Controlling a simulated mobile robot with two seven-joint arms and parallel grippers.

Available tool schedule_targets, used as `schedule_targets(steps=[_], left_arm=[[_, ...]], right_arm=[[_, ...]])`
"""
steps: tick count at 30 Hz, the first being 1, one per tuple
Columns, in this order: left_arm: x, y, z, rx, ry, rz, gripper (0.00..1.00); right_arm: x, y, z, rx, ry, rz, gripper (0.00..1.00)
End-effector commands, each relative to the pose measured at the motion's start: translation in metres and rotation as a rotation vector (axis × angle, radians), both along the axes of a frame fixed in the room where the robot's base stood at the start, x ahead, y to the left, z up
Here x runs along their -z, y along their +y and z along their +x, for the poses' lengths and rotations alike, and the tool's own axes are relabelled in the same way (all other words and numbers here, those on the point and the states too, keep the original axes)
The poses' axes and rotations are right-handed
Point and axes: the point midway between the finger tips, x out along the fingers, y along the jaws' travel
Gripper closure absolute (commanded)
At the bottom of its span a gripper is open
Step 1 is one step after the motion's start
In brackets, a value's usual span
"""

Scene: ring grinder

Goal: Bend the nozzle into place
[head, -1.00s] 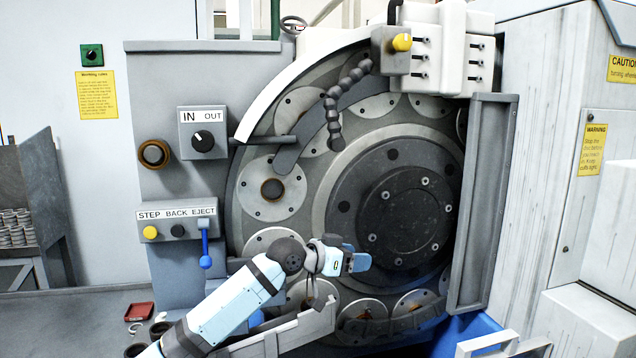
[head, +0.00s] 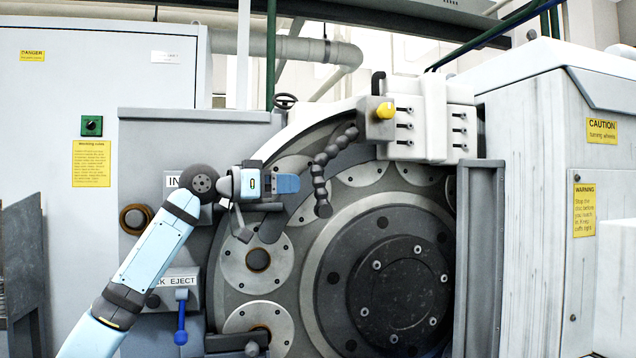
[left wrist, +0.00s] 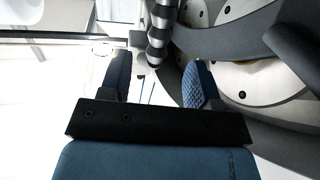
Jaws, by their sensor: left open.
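The nozzle (head: 322,172) is a dark, segmented flexible hose. It hangs in a bend from the block with the yellow knob (head: 385,110), in front of the grinder's round face. My left gripper (head: 290,183) is just left of the nozzle's lower part in the head view, open and with a gap to it. In the left wrist view the nozzle (left wrist: 160,32) shows beyond the two blue fingers, lined up roughly with the space between them (left wrist: 158,82). Nothing is seen between the fingers. My right gripper is not in view.
The grinder's dark central disc (head: 400,295) and ring of pale discs (head: 257,258) lie behind the gripper. A grey upright panel (head: 480,255) stands to the right. My left arm partly covers the IN/OUT box and the STEP BACK EJECT panel (head: 180,278) with its blue lever (head: 181,322).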

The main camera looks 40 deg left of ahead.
Motion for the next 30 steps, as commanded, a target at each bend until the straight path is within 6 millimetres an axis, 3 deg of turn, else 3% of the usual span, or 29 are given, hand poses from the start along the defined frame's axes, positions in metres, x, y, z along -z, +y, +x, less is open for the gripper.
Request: schedule_targets(steps=[6,12,24,25,30], left_arm=[[-0.002,-0.023,0.04,0.002,0.0,-0.001,0.43],[-0.001,-0.035,0.063,0.0,-0.001,-0.002,0.43],[0.0,-0.04,0.07,0.0,-0.001,0.0,0.43],[0.0,-0.04,0.07,0.0,-0.001,0.0,0.45],[0.0,-0.04,0.07,0.0,-0.001,0.0,0.85]], right_arm=[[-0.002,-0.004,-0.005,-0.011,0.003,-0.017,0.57],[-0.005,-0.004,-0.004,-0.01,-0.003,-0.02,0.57],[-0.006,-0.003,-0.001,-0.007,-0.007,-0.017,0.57],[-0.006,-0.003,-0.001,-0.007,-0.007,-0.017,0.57],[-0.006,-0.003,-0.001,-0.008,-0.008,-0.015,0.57]])
